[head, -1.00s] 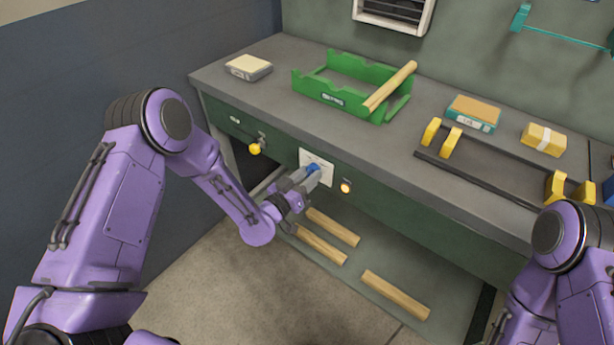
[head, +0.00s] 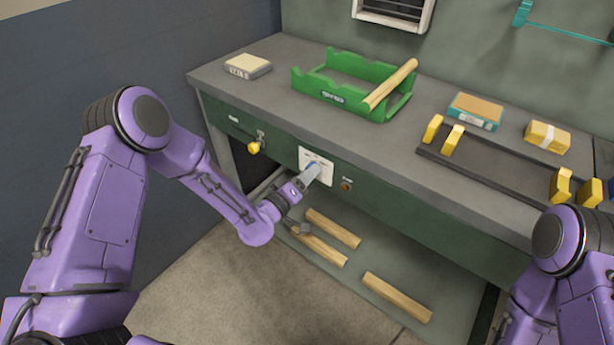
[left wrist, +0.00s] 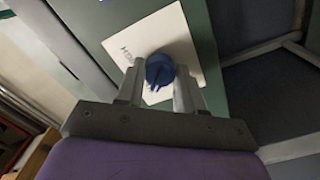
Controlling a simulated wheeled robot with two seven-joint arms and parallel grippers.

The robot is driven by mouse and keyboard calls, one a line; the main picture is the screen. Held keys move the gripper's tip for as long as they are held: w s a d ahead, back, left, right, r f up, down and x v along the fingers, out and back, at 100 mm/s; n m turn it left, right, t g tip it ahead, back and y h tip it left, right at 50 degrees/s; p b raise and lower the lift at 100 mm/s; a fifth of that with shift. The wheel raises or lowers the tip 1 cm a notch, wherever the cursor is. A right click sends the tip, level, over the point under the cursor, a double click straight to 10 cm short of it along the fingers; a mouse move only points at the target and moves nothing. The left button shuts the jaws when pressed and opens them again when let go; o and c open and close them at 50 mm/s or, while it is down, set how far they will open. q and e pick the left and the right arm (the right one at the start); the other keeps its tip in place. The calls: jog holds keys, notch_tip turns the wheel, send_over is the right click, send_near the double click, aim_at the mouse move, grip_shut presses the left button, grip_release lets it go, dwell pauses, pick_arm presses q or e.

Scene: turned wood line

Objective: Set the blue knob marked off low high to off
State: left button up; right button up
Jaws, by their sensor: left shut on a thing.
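The blue knob (left wrist: 158,68) sits on a white plate (left wrist: 182,38) on the bench's green front. In the head view the plate (head: 305,154) shows, and the knob is mostly hidden by my left gripper (head: 312,170). In the left wrist view my left gripper (left wrist: 160,82) has one finger on each side of the knob and is shut on it. One small word shows on the plate, left of the knob, seemingly "HIGH"; the other marks are hidden or too small. I cannot tell which mark the knob points to. My right gripper is out of view.
A dark orange lamp (head: 346,185) is right of the plate, and a yellow knob (head: 254,147) is left of it. A green tray (head: 310,84) with a wooden rod (head: 390,84) stands on the bench. Wooden bars (head: 397,297) lie on the shelf below.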

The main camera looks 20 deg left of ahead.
pick_arm(q)
jog(key=shift+n, duration=0.5)
jog(key=o, duration=1)
jog(key=shift+o, duration=0.2)
jog(key=b+v, duration=0.1)
jog(key=v, duration=0.9)
jog(key=shift+s+b, duration=0.3)
jog(key=shift+b, duration=0.05)
jog(key=shift+a, duration=0.15)
